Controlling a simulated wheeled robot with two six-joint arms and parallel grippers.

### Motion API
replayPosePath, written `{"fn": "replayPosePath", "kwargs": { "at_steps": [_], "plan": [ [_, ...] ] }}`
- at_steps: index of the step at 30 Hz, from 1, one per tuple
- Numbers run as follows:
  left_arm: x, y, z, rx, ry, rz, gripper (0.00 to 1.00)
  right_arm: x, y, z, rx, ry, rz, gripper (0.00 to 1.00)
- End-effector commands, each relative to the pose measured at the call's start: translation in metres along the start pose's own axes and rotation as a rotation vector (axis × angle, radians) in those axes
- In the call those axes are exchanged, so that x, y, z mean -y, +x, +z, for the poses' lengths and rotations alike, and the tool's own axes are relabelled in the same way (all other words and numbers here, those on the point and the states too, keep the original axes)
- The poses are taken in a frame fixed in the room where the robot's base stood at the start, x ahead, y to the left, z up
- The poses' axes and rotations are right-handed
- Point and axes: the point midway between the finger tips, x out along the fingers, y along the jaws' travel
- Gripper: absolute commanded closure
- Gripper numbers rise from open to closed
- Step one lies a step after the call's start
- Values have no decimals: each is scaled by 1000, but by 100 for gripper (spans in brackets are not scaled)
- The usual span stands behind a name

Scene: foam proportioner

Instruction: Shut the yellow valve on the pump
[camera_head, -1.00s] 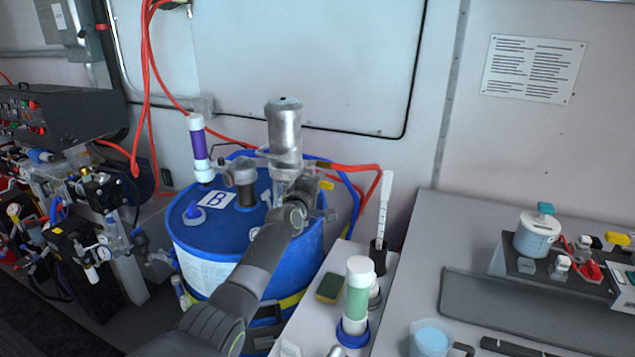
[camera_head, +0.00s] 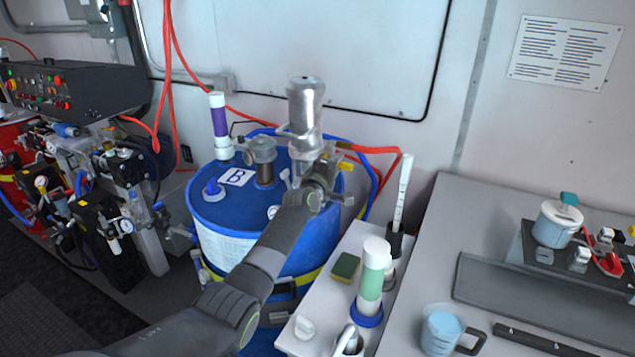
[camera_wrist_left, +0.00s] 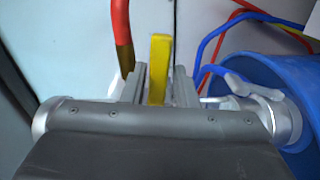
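The metal pump (camera_head: 305,112) stands upright on top of the blue drum (camera_head: 285,240) marked B. Its yellow valve handle (camera_head: 345,166) shows at the pump's right side, just beyond my left gripper (camera_head: 330,180). In the left wrist view the yellow handle (camera_wrist_left: 159,65) stands upright between the two fingers of my left gripper (camera_wrist_left: 160,88). The fingers are apart, with narrow gaps beside the handle; contact is not visible. My left forearm hides part of the drum and the pump's base. My right gripper is not in view.
A red hose with a brass end (camera_wrist_left: 122,50) is close to the left finger. Blue hoses (camera_wrist_left: 215,45) run to the right. A white side table (camera_head: 315,305) holds a green tube (camera_head: 371,285) and a sponge (camera_head: 345,267). A grey bench (camera_head: 450,225) is at the right.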

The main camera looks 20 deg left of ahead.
Motion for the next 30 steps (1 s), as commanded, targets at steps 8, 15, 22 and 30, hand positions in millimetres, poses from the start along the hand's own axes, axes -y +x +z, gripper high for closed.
{"fn": "replayPosePath", "kwargs": {
  "at_steps": [8,15,22,30],
  "plan": [
    [-2,-35,0,0,-1,0,74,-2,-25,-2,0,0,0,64],
    [0,-66,0,0,-1,0,74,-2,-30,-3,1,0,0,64],
    [1,-96,0,-1,-2,0,74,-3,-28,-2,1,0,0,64],
    [1,-134,0,-1,-1,0,74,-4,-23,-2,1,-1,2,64]
  ]
}}
